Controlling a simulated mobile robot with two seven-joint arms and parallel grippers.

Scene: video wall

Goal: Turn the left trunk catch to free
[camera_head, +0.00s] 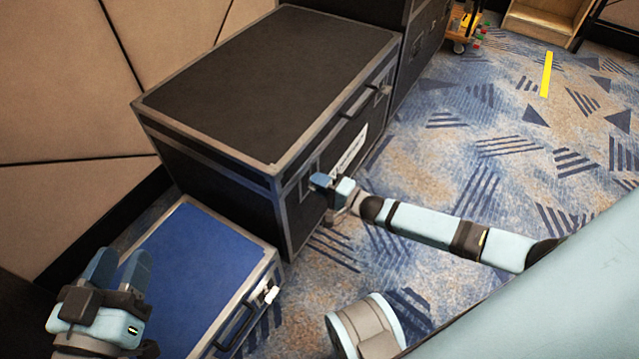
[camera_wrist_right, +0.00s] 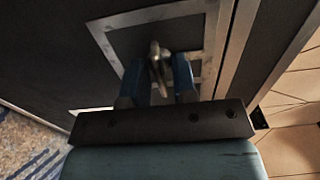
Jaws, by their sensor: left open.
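The black trunk (camera_head: 265,85) with metal edges stands against the wall. Its left catch (camera_wrist_right: 158,65), a small metal turn-piece in a recessed metal-framed plate (camera_wrist_right: 120,40), shows in the right wrist view. My right gripper (camera_head: 322,182) is at the left part of the trunk's front and hides the catch in the head view. In the right wrist view its two blue fingers (camera_wrist_right: 159,82) stand on either side of the catch, with gaps visible. My left gripper (camera_head: 118,268) is open and empty, over the blue case at lower left.
A blue case (camera_head: 200,265) with a metal rim and handle lies left of the trunk's front. The trunk has a front handle (camera_head: 360,100) and a white label (camera_head: 350,150). Another black case (camera_head: 424,40) stands behind it. Patterned carpet (camera_head: 480,130) is free to the right.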

